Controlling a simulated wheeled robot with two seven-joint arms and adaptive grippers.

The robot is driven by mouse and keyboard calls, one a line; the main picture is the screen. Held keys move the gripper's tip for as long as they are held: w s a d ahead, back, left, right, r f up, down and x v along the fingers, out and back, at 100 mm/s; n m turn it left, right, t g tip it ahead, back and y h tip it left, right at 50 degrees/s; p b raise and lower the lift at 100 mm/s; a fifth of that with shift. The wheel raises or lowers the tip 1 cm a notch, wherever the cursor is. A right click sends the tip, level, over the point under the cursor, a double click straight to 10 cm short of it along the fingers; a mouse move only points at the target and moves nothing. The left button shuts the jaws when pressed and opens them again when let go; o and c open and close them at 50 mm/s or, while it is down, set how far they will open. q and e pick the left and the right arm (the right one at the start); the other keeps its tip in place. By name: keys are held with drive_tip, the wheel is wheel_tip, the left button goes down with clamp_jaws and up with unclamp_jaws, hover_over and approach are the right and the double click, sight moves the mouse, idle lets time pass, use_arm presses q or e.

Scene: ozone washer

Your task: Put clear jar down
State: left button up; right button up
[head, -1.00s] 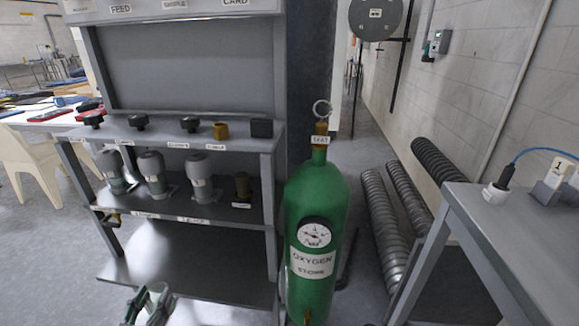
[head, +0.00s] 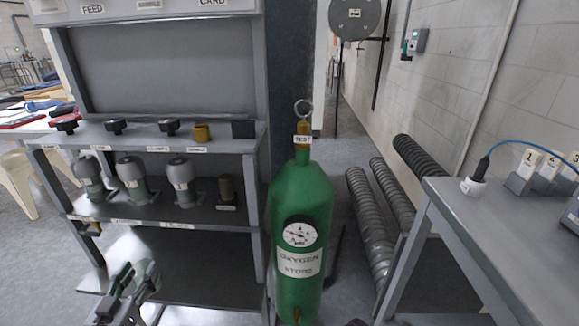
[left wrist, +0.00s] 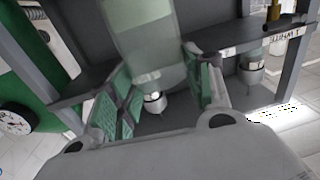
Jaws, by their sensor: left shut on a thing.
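My left gripper (head: 134,280) is low at the left of the head view, in front of the lower shelves of the grey rack. The left wrist view shows its two green-padded fingers (left wrist: 165,85) on either side of a see-through jar (left wrist: 145,40). The gripper is shut on the jar, which is held in front of the rack. The jar is faint in the head view, and its far end is cut off by the top of the left wrist view. My right gripper is not in view.
The grey rack (head: 190,215) holds several grey capped containers and, on its upper ledge, several knobs. A green oxygen cylinder (head: 302,195) stands right of it. A grey table (head: 480,225) with numbered blocks is at the right. Ribbed hoses (head: 370,225) lie behind.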

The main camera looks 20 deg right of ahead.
use_arm(q)
drive_tip(key=shift+w+r, duration=0.4)
drive_tip(key=shift+r, duration=0.4)
drive_tip(key=shift+w+r, duration=0.35)
drive_tip(key=shift+r, duration=0.45)
drive_tip(key=shift+r, duration=0.1)
drive_tip(key=shift+w+d, duration=0.15)
drive_tip(key=shift+d, duration=0.2)
drive_tip(key=shift+d+h, duration=0.1)
drive_tip(key=shift+h, duration=0.2)
